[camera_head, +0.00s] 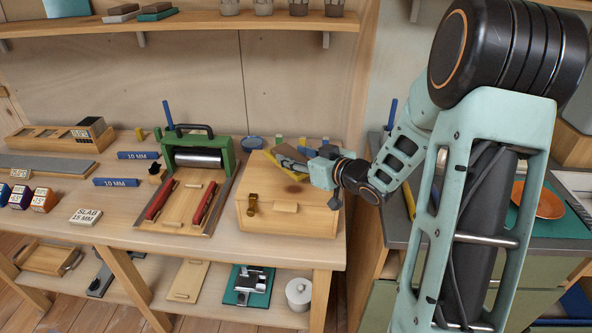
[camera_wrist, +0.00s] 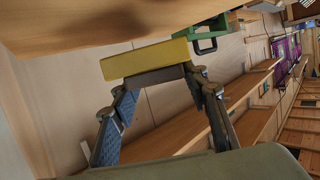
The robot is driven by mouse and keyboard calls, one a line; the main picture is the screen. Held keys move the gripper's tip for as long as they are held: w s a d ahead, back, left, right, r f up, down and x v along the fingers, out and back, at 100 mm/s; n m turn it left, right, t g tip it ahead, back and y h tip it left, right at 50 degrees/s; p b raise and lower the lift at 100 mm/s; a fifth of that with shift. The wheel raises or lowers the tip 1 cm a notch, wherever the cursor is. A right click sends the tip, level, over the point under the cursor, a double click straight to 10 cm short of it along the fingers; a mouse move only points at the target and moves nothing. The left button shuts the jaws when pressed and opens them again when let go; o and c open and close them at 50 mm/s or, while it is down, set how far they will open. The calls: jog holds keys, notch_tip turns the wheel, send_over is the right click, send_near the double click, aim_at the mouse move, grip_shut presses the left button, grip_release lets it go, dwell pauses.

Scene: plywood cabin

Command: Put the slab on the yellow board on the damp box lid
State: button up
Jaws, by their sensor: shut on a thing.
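The damp box (camera_head: 290,215) is a pale wooden box on the bench, with a flat lid (camera_head: 265,178) that carries a dark round patch. My gripper (camera_head: 306,164) is over the right part of the lid, shut on the grey-brown slab (camera_head: 289,154). The slab also shows between the fingertips in the wrist view (camera_wrist: 158,77). The yellow board (camera_head: 279,170) lies against the slab's underside, and it shows large in the wrist view (camera_wrist: 145,60). I cannot tell whether the fingers also touch the board, or whether the board touches the lid.
A green-framed roller press (camera_head: 197,157) stands left of the box. Blue 10 mm strips (camera_head: 138,155) and a slab label block (camera_head: 86,217) lie further left. A shelf (camera_head: 180,23) runs above.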

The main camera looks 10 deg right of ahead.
jog(key=shift+w+d+f+b, duration=0.15)
jog(key=shift+f+b, duration=1.15)
jog(key=shift+f, duration=0.4)
jog(key=shift+f, duration=0.1)
jog(key=o, duration=1.4)
jog(key=shift+f, duration=0.1)
jog(key=shift+r, duration=0.25)
jog(key=p+v, duration=0.1)
jog(key=v, duration=1.1)
